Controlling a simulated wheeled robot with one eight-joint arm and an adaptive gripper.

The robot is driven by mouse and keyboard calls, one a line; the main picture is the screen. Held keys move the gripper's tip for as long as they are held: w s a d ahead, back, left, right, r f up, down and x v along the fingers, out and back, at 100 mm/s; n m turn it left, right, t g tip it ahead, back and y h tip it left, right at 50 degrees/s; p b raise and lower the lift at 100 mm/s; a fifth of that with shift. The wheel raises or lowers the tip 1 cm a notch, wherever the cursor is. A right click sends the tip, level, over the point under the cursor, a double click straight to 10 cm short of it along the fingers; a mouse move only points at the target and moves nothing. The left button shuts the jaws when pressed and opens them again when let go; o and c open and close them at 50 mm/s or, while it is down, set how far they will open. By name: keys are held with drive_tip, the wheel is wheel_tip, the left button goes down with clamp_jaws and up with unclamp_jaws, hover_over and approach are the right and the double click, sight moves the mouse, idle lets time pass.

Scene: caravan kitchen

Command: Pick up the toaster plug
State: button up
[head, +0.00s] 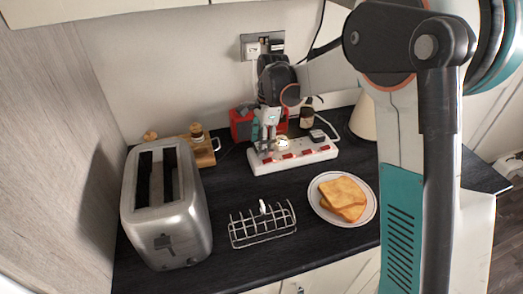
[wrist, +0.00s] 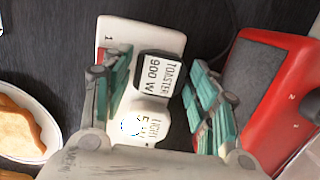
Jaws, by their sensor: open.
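The toaster plug (wrist: 160,72) is a black plug with a white label reading "TOASTER 900 W". It sits in the white power strip (head: 300,158), near the end marked 1 (wrist: 110,38). My gripper (wrist: 160,95) is open over the strip, its teal fingers on either side of the toaster plug and apart from it as far as I can see. In the head view my gripper (head: 266,138) points down at the strip's left part and hides the toaster plug. A white plug (wrist: 145,122) labelled "LIGHT" sits right beside the toaster plug, also between the fingers.
A red object (head: 241,124) stands close behind the strip; it shows beside my finger in the wrist view (wrist: 270,90). Another dark plug (head: 317,135) is further right on the strip. The toaster (head: 165,215), toast rack (head: 262,228) and plate (head: 371,208) with toast stand in front.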

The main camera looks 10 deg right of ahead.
drive_tip(key=c, duration=0.8)
drive_tip(key=shift+r, duration=0.1)
